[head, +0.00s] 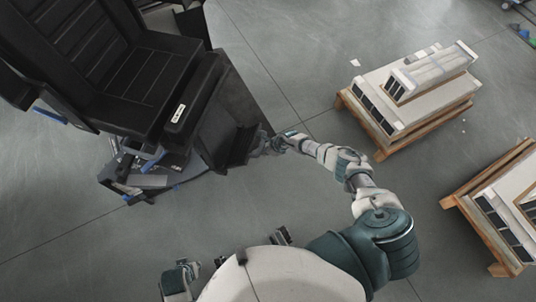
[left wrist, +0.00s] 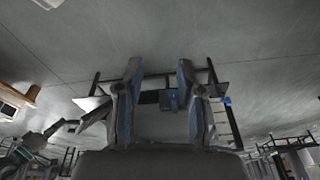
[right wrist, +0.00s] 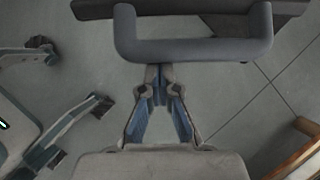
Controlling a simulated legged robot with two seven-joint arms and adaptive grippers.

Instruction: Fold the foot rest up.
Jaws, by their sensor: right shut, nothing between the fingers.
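The black seat (head: 150,75) stands at the upper left in the head view. Its dark foot rest (head: 238,145) juts out low at the front, towards the right. My right gripper (head: 268,143) is at the outer end of the foot rest. In the right wrist view my right gripper (right wrist: 160,78) is shut and empty, its fingertips just below a grey U-shaped bar (right wrist: 195,50) that seems part of the foot rest. I cannot tell whether they touch. My left gripper (left wrist: 158,75) is open and empty, with its fingers apart, away from the foot rest.
Two wooden pallets with white boxed goods stand at the right, one upper (head: 375,150) and one lower (head: 470,205). Grey floor (head: 290,50) lies open between the seat and the pallets. Blue-marked parts sit under the seat.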

